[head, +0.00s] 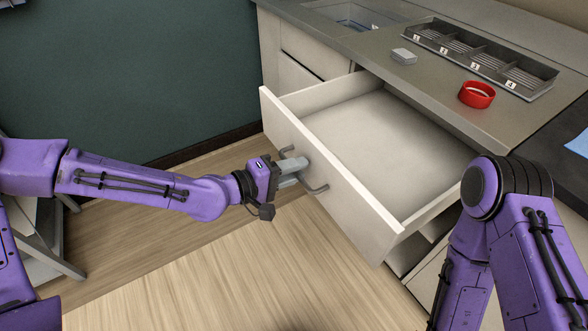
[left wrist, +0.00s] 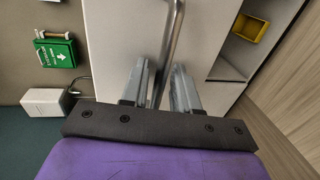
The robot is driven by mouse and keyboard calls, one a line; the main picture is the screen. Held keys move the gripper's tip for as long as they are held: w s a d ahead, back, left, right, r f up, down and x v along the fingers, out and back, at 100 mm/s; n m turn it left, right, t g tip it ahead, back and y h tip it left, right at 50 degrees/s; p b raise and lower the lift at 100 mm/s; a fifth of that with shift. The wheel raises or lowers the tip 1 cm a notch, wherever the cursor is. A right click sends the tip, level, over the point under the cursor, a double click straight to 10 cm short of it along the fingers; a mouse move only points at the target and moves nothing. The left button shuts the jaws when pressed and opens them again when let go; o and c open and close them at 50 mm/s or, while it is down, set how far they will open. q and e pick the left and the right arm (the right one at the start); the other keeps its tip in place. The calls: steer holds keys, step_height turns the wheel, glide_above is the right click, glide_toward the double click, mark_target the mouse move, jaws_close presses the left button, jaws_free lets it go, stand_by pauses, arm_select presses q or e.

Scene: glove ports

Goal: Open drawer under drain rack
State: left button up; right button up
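The drawer (head: 335,190) below the counter stands far out, and its pale inside is empty. Its grey bar handle (head: 318,188) is on the front panel. My left gripper (head: 291,168) is at this handle. In the left wrist view the handle bar (left wrist: 172,45) runs between the two fingers (left wrist: 163,85), which look closed around it. The dark rack (head: 480,58) with numbered compartments, likely the drain rack, sits on the counter above. My right arm shows at the right of the head view, but its gripper is out of the picture.
A red ring (head: 477,95) and a small grey block (head: 404,56) lie on the counter (head: 440,90). A sink (head: 352,15) is at the back. The wooden floor (head: 220,270) before the drawer is clear. A yellow bin (left wrist: 250,28) shows in the left wrist view.

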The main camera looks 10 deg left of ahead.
arm_select(q)
steer(key=p+v, duration=0.2)
steer(key=v, duration=0.8)
steer(key=shift+s+a, duration=0.2)
steer(key=shift+a, duration=0.05)
